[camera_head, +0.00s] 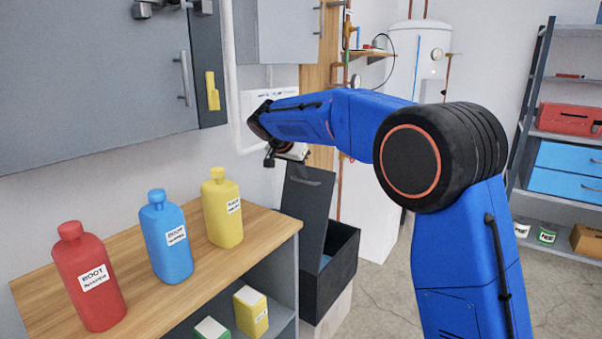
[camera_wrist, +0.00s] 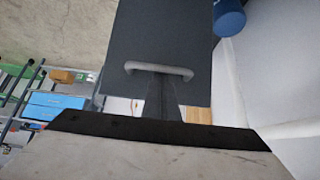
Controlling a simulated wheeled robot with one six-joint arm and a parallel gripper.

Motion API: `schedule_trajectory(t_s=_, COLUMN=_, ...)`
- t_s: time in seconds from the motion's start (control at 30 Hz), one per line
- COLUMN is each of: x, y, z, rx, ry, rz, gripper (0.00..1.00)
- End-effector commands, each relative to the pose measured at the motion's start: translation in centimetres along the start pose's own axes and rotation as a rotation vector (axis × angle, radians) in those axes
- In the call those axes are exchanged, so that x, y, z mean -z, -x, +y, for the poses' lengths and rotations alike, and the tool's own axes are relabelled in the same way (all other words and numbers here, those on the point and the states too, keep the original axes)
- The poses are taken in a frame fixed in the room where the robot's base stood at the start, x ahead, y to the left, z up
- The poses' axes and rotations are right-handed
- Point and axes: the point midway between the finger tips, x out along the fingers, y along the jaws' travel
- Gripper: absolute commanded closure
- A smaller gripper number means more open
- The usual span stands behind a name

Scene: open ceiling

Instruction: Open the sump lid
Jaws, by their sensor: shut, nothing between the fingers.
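My gripper (camera_head: 299,155) is just above the lid's top edge, partly hidden by my wrist. In the wrist view, the dark shut fingers (camera_wrist: 161,90) appear in front of the handle area; contact cannot be told. They hold nothing.
Red (camera_head: 88,277), blue (camera_head: 166,237) and yellow (camera_head: 222,208) bottles stand on the wooden counter (camera_head: 203,272) at left. A grey wall cabinet (camera_head: 95,85) hangs above it. A white tank (camera_head: 420,62) and a shelf rack (camera_head: 537,105) stand behind. Some floor at right is clear.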

Motion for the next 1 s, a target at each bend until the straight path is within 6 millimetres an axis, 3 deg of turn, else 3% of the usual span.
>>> schedule_trajectory(t_s=0.17, x=-0.9, y=0.9, z=-0.1, rx=0.002, ry=0.002, rz=0.000, gripper=1.00)
schedule_trajectory(t_s=0.4, x=-5.3, y=4.5, z=-0.1, rx=0.003, ry=0.004, rz=-0.001, gripper=1.00)
schedule_trajectory(t_s=0.6, x=-7.9, y=6.0, z=0.0, rx=0.001, ry=0.002, rz=-0.001, gripper=1.00)
schedule_trajectory(t_s=1.0, x=-8.9, y=6.2, z=0.1, rx=-0.006, ry=0.007, rz=-0.008, gripper=1.00)
